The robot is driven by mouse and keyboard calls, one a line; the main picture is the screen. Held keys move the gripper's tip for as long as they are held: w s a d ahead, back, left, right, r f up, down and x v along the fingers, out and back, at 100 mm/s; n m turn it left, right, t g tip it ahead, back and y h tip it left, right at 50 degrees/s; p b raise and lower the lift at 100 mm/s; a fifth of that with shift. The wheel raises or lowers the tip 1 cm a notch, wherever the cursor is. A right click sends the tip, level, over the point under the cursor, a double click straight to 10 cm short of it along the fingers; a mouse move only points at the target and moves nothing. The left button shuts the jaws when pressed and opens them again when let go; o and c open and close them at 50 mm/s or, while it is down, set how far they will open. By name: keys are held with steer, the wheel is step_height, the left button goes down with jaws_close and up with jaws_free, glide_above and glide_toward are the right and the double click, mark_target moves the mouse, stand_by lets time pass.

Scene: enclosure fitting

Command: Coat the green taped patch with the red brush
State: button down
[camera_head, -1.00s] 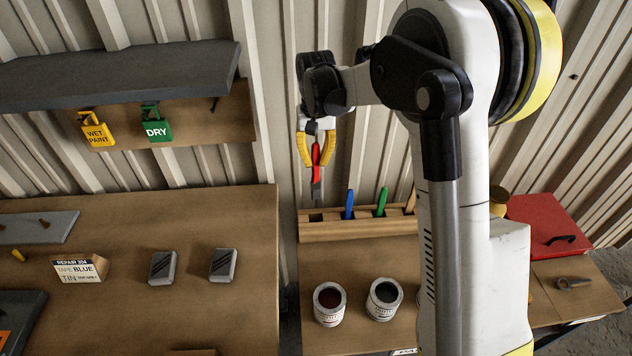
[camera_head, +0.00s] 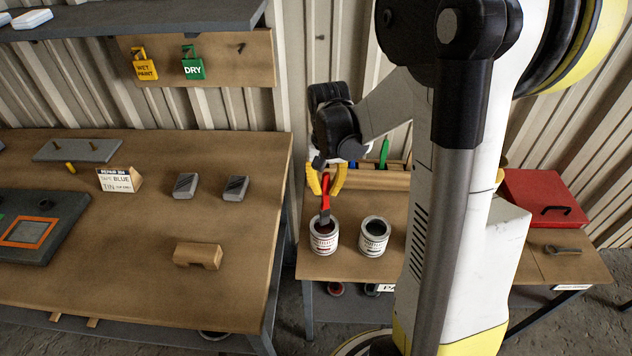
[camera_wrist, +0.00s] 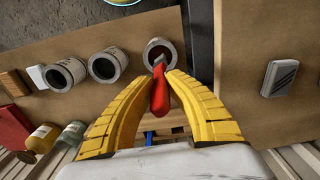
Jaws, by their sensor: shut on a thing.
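My gripper (camera_head: 326,190) is shut on the red brush (camera_head: 325,198), which hangs bristles down with its tip at the mouth of a tin of dark red paint (camera_head: 323,240). In the wrist view the red brush (camera_wrist: 160,98) sits between the yellow fingers (camera_wrist: 162,80), its tip over the dark red tin (camera_wrist: 155,47). I cannot tell whether the bristles touch the paint. A dark panel (camera_head: 62,228) on the left bench bears an orange-taped patch (camera_head: 28,233). Only a sliver of green (camera_head: 2,217) shows at the picture's left edge.
A second tin with dark paint (camera_head: 374,236) stands just right. Behind are a wooden rack (camera_head: 375,180) and a green handle (camera_head: 384,153). The left bench holds a repair card (camera_head: 115,180), grey blocks (camera_head: 186,185) and a wooden block (camera_head: 198,255). A red box (camera_head: 545,200) stands right.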

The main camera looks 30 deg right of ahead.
mark_target(325, 205)
steer(key=shift+w+d+f+b, duration=0.1)
steer(key=shift+f+b, duration=0.4)
steer(key=shift+f, duration=0.35)
steer(key=shift+f+b, duration=1.5)
steer(key=shift+f, duration=0.5)
steer(key=shift+f+b, duration=0.5)
steer(key=shift+f, duration=0.05)
steer(key=shift+r+p, duration=2.65)
steer(key=shift+r, duration=0.95)
steer(key=shift+f, duration=0.15)
